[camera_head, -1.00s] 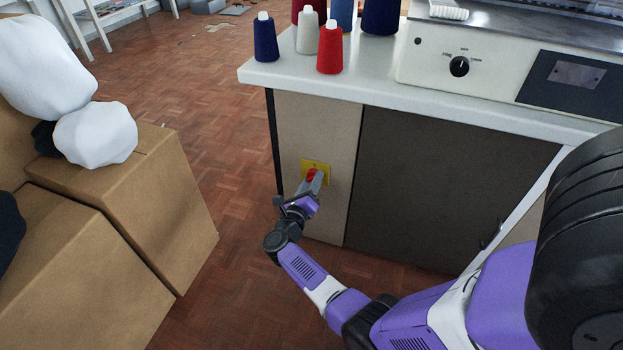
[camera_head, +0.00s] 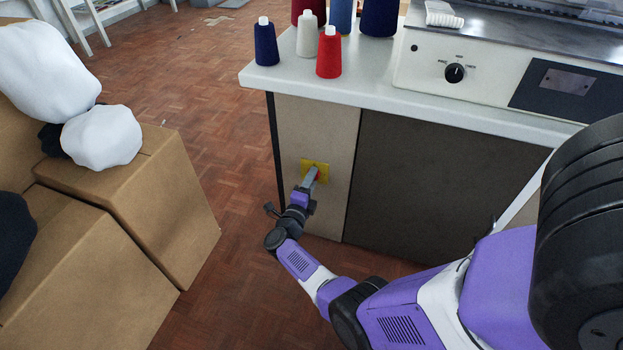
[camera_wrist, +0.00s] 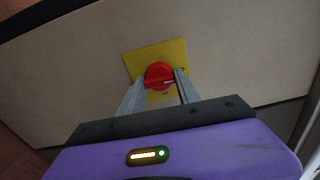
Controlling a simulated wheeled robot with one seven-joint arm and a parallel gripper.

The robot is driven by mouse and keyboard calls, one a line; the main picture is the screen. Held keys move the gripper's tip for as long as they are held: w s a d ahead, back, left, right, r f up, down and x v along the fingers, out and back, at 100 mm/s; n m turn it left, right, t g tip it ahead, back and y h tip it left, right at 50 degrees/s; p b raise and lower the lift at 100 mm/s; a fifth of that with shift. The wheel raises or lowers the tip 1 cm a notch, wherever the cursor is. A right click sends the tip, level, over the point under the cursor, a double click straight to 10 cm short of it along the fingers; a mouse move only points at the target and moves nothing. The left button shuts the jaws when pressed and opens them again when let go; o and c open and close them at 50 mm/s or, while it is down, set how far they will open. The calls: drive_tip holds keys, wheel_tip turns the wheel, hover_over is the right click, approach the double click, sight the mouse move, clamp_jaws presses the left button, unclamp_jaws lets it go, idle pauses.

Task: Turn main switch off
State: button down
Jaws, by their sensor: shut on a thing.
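The main switch is a red rotary knob (camera_wrist: 159,76) on a yellow plate (camera_wrist: 174,52), mounted on the beige side panel of the counter. In the head view the yellow plate (camera_head: 320,166) shows low on the panel, with a bit of the red knob (camera_head: 317,174) beside my fingers. My gripper (camera_wrist: 156,82) is shut on the red knob, one finger on each side of it. In the head view my gripper (camera_head: 312,178) reaches up to the plate from below and covers part of the knob. Any marks on the plate are too small to read.
A white counter (camera_head: 255,75) carries several thread cones (camera_head: 329,55) and a machine with a black dial (camera_head: 455,73). Cardboard boxes (camera_head: 172,195) with white bundles (camera_head: 102,137) stand at the left. The parquet floor (camera_head: 240,220) between boxes and counter is clear.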

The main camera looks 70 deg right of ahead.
drive_tip(key=shift+n, duration=0.4)
drive_tip(key=c, duration=0.9)
unclamp_jaws()
drive_tip(key=a+p, duration=0.1)
drive_tip(key=a, duration=0.4)
drive_tip(key=a+p, duration=0.1)
drive_tip(key=a, duration=0.1)
drive_tip(key=shift+s+a+p, duration=0.3)
drive_tip(key=shift+a, duration=0.1)
drive_tip(key=shift+w+f, duration=0.1)
